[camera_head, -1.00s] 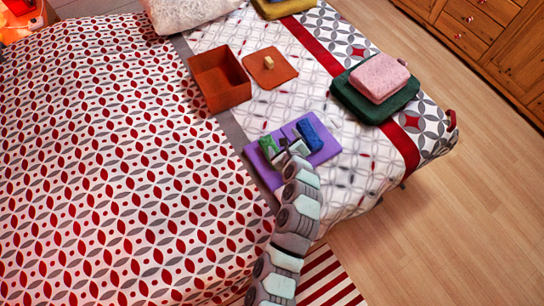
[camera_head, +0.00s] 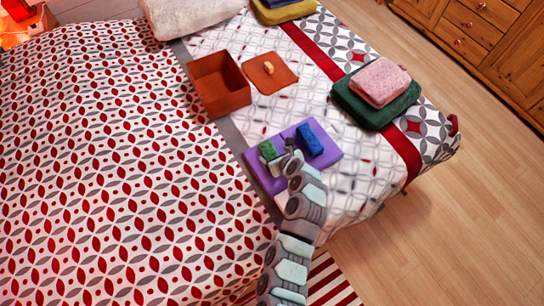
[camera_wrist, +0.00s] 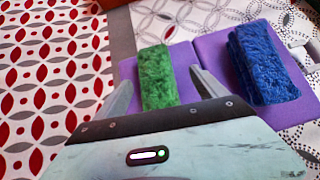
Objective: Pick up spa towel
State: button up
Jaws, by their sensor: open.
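A small green towel roll (camera_head: 266,147) and a blue towel roll (camera_head: 313,146) lie on a purple folded towel or mat (camera_head: 328,157) on the bed. Which one is the spa towel I cannot tell. My gripper (camera_head: 280,161) is over the purple piece, at the near end of the green roll. In the wrist view my open gripper (camera_wrist: 160,78) has one finger on each side of the green roll (camera_wrist: 156,72), with gaps showing. The blue roll (camera_wrist: 265,65) lies to the right, outside the fingers. The near end of the green roll is hidden by the gripper body.
An open orange-brown box (camera_head: 219,85) and its flat lid (camera_head: 270,73) lie beyond the purple piece. A pink folded towel (camera_head: 379,83) sits on a dark green one (camera_head: 371,113) to the right. A yellow towel (camera_head: 287,12) is at the top.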

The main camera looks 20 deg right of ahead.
aim_at(272, 153)
jog(key=x, duration=0.3)
jog(key=shift+w+a, duration=0.25)
jog(key=shift+a, duration=0.1)
jog(key=shift+x, duration=0.85)
jog(key=shift+s+d, duration=0.1)
jog(key=c, duration=1.5)
jog(key=shift+r, duration=0.1)
jog(key=shift+c, duration=0.2)
